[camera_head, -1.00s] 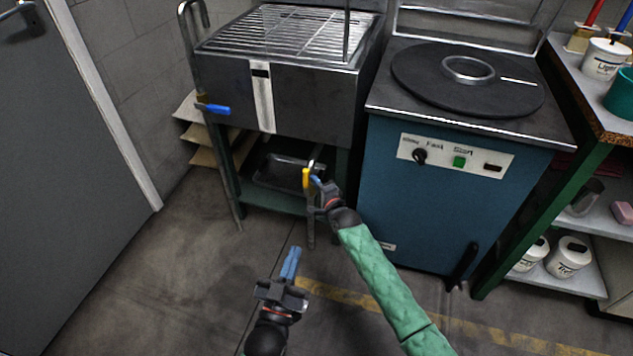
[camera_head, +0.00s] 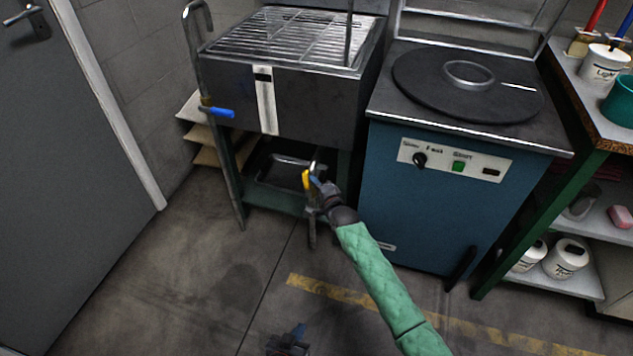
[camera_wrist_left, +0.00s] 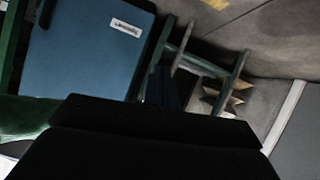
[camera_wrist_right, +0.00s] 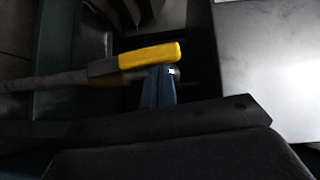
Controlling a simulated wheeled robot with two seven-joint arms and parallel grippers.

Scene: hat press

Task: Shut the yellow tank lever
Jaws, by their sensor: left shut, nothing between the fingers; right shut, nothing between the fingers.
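The yellow tank lever (camera_head: 306,181) is at the lower front of the metal tank (camera_head: 285,95), on a vertical pipe below it. My right gripper (camera_head: 315,184) is at the lever, its fingers shut. In the right wrist view the yellow handle (camera_wrist_right: 150,56) lies across the tips of the blue fingers (camera_wrist_right: 159,86), touching or nearly touching them; nothing shows between the fingers. My left gripper (camera_head: 299,332) is low at the bottom edge of the head view, shut and empty, away from the lever. Its fingers are mostly dark in the left wrist view.
A blue lever (camera_head: 217,112) is on the pipe at the tank's left. The blue press cabinet (camera_head: 430,215) stands close to the right of my right gripper. Brown boards (camera_head: 207,157) jut out behind the tank's left leg. The floor in front is clear.

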